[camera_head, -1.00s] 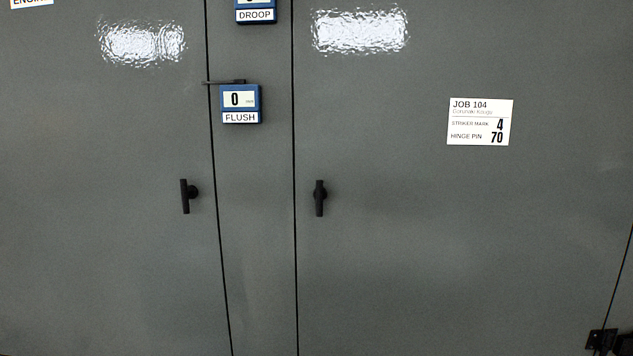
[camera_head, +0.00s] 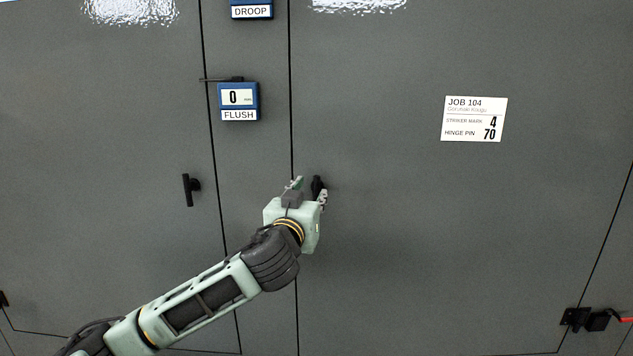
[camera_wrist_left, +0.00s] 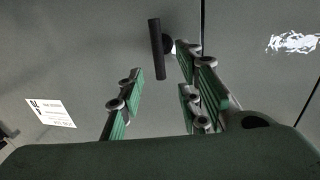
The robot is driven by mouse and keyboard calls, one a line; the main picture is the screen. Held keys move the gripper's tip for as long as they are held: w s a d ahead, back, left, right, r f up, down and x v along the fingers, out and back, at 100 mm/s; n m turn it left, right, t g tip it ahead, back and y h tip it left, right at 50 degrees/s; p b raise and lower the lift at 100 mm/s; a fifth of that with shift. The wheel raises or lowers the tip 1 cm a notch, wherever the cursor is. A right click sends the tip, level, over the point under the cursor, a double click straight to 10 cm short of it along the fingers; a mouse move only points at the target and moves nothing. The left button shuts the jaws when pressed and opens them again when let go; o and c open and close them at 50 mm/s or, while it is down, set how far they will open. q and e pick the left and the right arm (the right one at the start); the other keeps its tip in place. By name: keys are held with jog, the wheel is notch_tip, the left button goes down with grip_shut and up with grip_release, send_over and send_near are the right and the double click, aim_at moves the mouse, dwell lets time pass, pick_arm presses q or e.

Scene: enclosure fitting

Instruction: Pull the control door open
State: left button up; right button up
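A grey cabinet fills the head view, with a left door (camera_head: 100,130) and a right door (camera_head: 400,240), both shut; no label I can read says which is the control door. The right door has a black T-handle (camera_head: 317,184), partly hidden by my left gripper (camera_head: 309,190). The gripper is open, with its fingers spread near that handle. In the left wrist view the handle (camera_wrist_left: 156,50) appears ahead of the gap between the open green-padded fingers (camera_wrist_left: 162,88). Contact is not visible. My right gripper is not in view.
The left door has its own black handle (camera_head: 187,190). Between the doors, a narrow panel carries a FLUSH gauge (camera_head: 239,101) and a DROOP gauge (camera_head: 251,9). A JOB 104 label (camera_head: 474,119) is on the right door. A black hinge with a red part (camera_head: 600,319) sits at lower right.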

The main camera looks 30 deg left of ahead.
aim_at(316, 188)
pick_arm(q)
jog(key=p+x, duration=0.2)
jog(key=x, duration=0.3)
jog(key=shift+w+a, duration=0.1)
jog(key=shift+w, duration=0.1)
jog(key=shift+w+a, duration=0.15)
jog(key=shift+w, duration=0.35)
jog(key=shift+f, duration=0.1)
jog(key=shift+c, duration=0.4)
grip_shut()
